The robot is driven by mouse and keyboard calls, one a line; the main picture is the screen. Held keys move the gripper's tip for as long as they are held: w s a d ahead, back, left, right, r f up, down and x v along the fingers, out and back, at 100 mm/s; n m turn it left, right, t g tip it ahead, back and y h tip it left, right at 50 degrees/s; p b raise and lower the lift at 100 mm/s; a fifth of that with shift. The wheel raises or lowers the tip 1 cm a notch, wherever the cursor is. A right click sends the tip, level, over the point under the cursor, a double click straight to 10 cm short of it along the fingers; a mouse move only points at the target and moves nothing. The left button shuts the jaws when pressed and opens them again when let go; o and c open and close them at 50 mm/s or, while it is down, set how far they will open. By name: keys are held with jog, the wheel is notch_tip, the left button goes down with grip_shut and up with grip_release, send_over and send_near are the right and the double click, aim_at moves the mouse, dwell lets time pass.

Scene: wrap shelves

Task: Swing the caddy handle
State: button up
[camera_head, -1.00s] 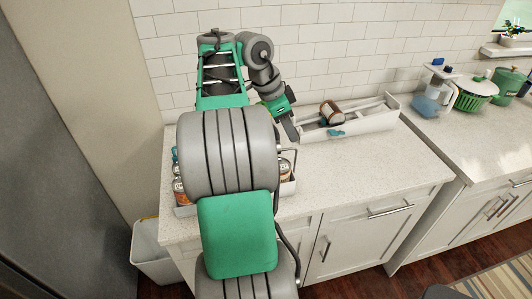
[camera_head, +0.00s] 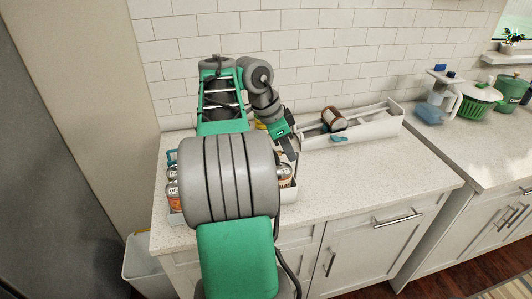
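The caddy (camera_head: 289,195) stands on the counter near its front left, mostly hidden behind my own arm. Jars (camera_head: 173,185) show at its left side and a can (camera_head: 285,176) at its right. A thin dark bar near the caddy's right side may be part of its handle, but I cannot tell for sure. My gripper (camera_head: 292,154) points down just above the caddy's right back side. Its fingers are small and partly hidden, so I cannot tell whether they are open or touch the handle.
A white wrap shelf (camera_head: 375,127) lies on the counter to the right, with a brown jar (camera_head: 333,119) and a teal item (camera_head: 339,138) in it. A pitcher (camera_head: 436,106) and a green colander (camera_head: 480,100) stand farther right. The counter's front right is clear.

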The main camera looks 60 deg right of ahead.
jog(key=shift+w+d+f+p, duration=0.1)
jog(key=shift+w+d+p, duration=0.65)
jog(key=shift+w+d, duration=0.1)
grip_shut()
jog(key=shift+w+d, duration=0.2)
jog(key=shift+d, duration=0.05)
jog(key=shift+w+d+f+p, duration=0.3)
jog(key=shift+w+d+p, duration=0.05)
jog(key=shift+w+d, duration=0.15)
jog(key=shift+w+d+f+p, duration=0.3)
jog(key=shift+w+d, duration=0.3)
jog(key=shift+w+d+f, duration=0.75)
jog(key=shift+d+f, duration=0.05)
jog(key=shift+f, duration=0.2)
